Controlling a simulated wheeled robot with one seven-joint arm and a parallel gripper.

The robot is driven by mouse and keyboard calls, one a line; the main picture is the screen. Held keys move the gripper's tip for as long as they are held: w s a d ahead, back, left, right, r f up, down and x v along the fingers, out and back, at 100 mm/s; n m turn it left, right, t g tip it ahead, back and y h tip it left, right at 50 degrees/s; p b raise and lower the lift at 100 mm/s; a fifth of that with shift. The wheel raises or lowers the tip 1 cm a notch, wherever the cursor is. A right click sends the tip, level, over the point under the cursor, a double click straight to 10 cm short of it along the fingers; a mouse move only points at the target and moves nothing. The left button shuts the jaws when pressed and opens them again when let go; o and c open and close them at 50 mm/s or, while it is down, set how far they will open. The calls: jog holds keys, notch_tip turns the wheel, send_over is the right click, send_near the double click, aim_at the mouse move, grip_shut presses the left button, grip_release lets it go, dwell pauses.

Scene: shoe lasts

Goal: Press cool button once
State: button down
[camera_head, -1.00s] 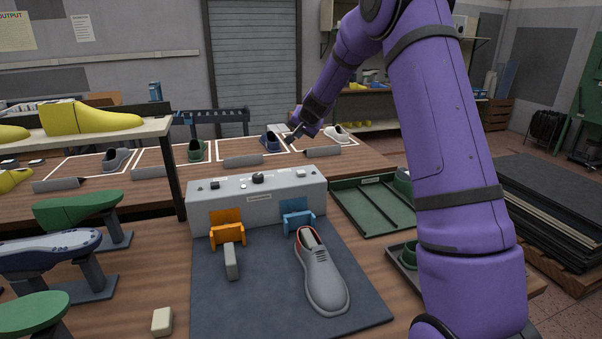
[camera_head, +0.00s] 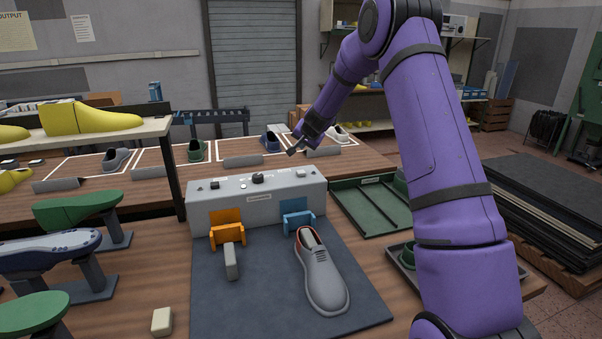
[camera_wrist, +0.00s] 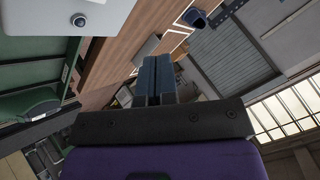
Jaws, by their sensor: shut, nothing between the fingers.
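The grey control box (camera_head: 260,205) stands at the back of the dark mat, with a dark knob (camera_head: 257,178) and several small buttons on top. One pale button (camera_head: 300,172) is near its right end. Another pale button (camera_head: 243,186) is left of the knob. I cannot read which is the cool button. My gripper (camera_head: 291,152) is shut and empty, in the air above the box's right end and apart from it. In the wrist view its fingers (camera_wrist: 155,75) are together, and part of a pale panel with one round button (camera_wrist: 80,19) shows at top left.
A grey shoe (camera_head: 323,275) lies on the mat (camera_head: 270,310) before the blue clamp (camera_head: 297,215). An orange clamp (camera_head: 226,228) stands left of it. A green tray (camera_head: 368,207) lies right of the box. A shelf with yellow lasts (camera_head: 92,118) stands left.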

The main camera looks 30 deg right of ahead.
aim_at(302, 171)
jog(key=shift+f, duration=3.45)
jog(key=shift+f, duration=0.2)
jog(key=shift+f, duration=0.25)
jog(key=shift+f, duration=0.55)
jog(key=shift+r, duration=0.95)
jog(key=shift+r, duration=0.1)
jog(key=shift+r, duration=2.45)
